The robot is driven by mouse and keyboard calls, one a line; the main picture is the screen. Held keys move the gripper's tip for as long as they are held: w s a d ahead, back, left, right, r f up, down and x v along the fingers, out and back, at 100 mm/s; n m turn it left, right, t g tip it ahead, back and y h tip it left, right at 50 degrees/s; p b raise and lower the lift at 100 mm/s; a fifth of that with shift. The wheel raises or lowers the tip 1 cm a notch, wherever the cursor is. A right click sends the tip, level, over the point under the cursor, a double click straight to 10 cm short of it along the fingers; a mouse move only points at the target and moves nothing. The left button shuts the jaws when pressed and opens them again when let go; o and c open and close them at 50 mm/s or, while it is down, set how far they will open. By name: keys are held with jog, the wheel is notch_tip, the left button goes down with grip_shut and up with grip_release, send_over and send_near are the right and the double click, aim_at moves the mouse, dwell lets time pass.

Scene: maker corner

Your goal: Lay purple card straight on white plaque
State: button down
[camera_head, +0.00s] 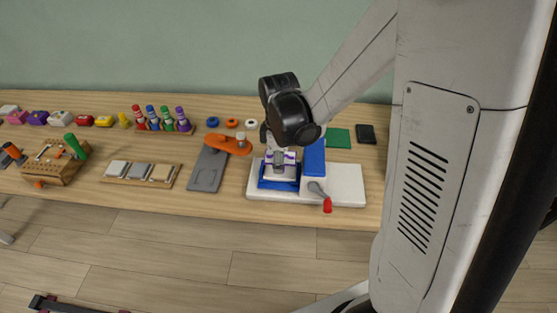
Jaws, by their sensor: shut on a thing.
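My gripper (281,158) points down over a blue fixture (278,185) on a white base (345,187). Thin purple edges show at the fingertips, which fits the purple card (290,158), mostly hidden by the fingers. The gripper is shut on it. A pale plate, seemingly the white plaque (283,171), lies in the blue fixture just below the fingers. I cannot tell whether the card touches the plaque or how straight it lies.
A blue block (314,167) with a red-handled crank (327,205) stands right beside the gripper. A grey plate with an orange arm (228,146) is to the left. A green mat (338,138) lies behind.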

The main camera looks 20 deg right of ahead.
jog(key=shift+f+b, duration=1.35)
jog(key=shift+f, duration=1.05)
jog(key=shift+b, duration=0.4)
jog(key=shift+f+b, duration=0.45)
jog(key=c, duration=1.5)
grip_release()
notch_tip(320, 180, up, 12)
jog(key=shift+r, duration=0.1)
jog(key=s+r+m+t, duration=0.2)
jog(key=s+m, duration=0.2)
jog(key=s+r+m+t, duration=0.2)
jog(key=s+r+m, duration=0.1)
jog(key=s+m, duration=0.1)
jog(key=s+r+m+t, duration=0.2)
jog(key=s+m+t, duration=0.1)
jog(key=s, duration=0.3)
jog(key=shift+r+m, duration=0.35)
jog(key=shift+m, duration=0.55)
